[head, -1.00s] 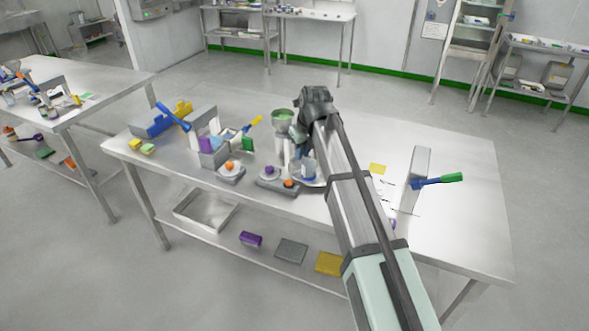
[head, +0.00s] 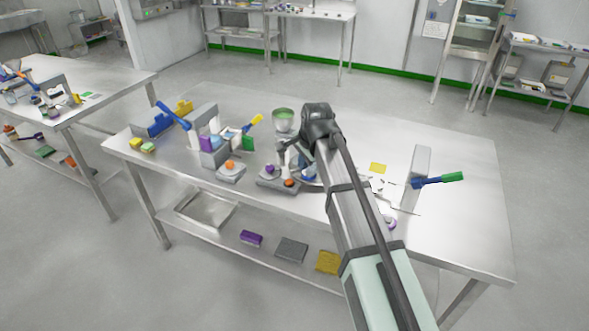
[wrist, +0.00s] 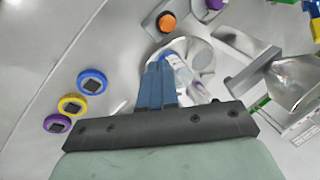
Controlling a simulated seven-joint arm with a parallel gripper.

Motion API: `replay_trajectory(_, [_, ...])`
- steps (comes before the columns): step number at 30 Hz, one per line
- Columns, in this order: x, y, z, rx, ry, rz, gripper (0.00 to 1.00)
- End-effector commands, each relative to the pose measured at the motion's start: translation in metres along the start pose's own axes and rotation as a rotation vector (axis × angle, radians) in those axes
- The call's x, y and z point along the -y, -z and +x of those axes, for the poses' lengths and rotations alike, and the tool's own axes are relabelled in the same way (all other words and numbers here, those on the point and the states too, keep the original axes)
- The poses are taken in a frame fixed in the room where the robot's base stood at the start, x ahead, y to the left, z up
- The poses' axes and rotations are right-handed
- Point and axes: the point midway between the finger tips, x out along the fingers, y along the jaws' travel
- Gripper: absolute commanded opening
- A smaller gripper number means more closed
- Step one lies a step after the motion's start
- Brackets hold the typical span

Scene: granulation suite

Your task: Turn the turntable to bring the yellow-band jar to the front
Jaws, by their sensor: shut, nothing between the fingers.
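The turntable (wrist: 203,58) is a round silver plate, partly covered by my gripper in the wrist view. In the head view my arm hides most of it. A clear jar with a blue band (wrist: 178,68) stands on it close to my fingers; it also shows in the head view (head: 309,173). A second, pale jar with a purplish tint (wrist: 198,92) is partly hidden behind my gripper. I cannot make out a yellow-band jar. My gripper (wrist: 157,72) is shut and empty, its blue fingertips over the turntable's edge, beside the blue-band jar; contact is unclear.
A grey box with an orange button (wrist: 167,22) adjoins the turntable. A metal hopper (head: 283,120) stands behind it. Blue (wrist: 92,81), yellow (wrist: 72,105) and purple (wrist: 57,124) rings lie to one side.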

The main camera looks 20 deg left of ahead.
Motion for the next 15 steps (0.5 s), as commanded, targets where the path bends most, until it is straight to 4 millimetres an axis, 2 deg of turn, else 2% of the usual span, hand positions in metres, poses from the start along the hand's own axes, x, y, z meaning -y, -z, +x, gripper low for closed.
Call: replay_trajectory(15, [0.0048,0.0028,-0.0004,-0.029,0.019,-0.96,0.0])
